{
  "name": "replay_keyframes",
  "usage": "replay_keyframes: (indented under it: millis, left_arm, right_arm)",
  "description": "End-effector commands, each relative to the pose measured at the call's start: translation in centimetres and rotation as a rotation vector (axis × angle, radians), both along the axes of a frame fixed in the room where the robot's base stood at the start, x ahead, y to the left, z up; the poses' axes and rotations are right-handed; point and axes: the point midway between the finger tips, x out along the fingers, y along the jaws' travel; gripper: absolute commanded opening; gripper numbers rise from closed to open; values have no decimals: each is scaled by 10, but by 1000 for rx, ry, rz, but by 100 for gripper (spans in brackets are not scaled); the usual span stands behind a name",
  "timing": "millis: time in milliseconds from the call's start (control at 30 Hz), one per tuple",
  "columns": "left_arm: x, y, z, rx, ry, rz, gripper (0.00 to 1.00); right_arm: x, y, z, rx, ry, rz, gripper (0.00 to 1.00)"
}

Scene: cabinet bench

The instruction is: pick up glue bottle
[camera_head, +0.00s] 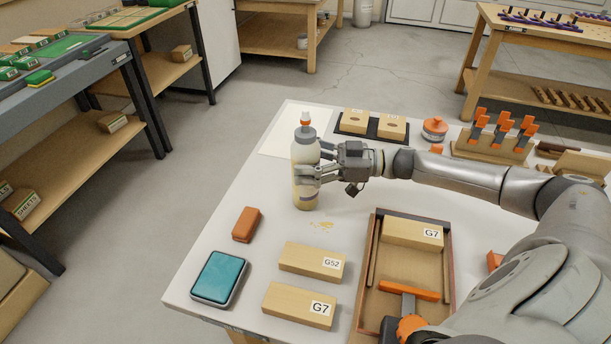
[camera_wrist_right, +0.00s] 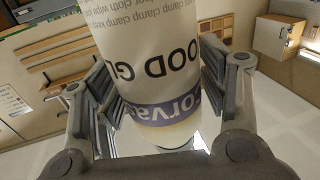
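The glue bottle (camera_head: 306,160) stands upright on the white bench top, with a grey collar and an orange and white nozzle. Its body is pale with a cream lower part. My right gripper (camera_head: 318,163) reaches it from the right, with its fingers around the middle of the body. In the right wrist view the bottle's printed label (camera_wrist_right: 160,65) fills the space between the fingers (camera_wrist_right: 158,88). Both finger pads appear to touch its sides. The bottle's base looks to be on the bench. My left gripper is not in view.
Near the bottle are an orange block (camera_head: 246,224), a teal-topped box (camera_head: 219,277), wooden blocks G52 (camera_head: 311,262) and G7 (camera_head: 299,304), and a wooden tray (camera_head: 447,262). Behind stand a dark block holder (camera_head: 372,128), an orange-lidded pot (camera_head: 435,129) and a clamp rack (camera_head: 490,147).

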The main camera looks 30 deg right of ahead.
Motion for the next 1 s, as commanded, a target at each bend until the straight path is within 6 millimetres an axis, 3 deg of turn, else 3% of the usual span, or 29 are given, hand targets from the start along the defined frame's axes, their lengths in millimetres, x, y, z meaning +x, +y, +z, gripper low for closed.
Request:
replay_keyframes:
  millis: [67, 433, 767, 1000]
  left_arm:
    - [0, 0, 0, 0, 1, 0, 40]
    - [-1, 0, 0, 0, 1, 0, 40]
    - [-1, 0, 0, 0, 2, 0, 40]
    - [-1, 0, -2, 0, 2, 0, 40]
  right_arm:
    - [0, 0, 0, 0, 0, 0, 51]
    - [0, 0, 0, 0, 0, 0, 4]
    - [0, -1, 6, 2, -5, 1, 4]
    - [0, -1, 29, 1, -8, 1, 4]
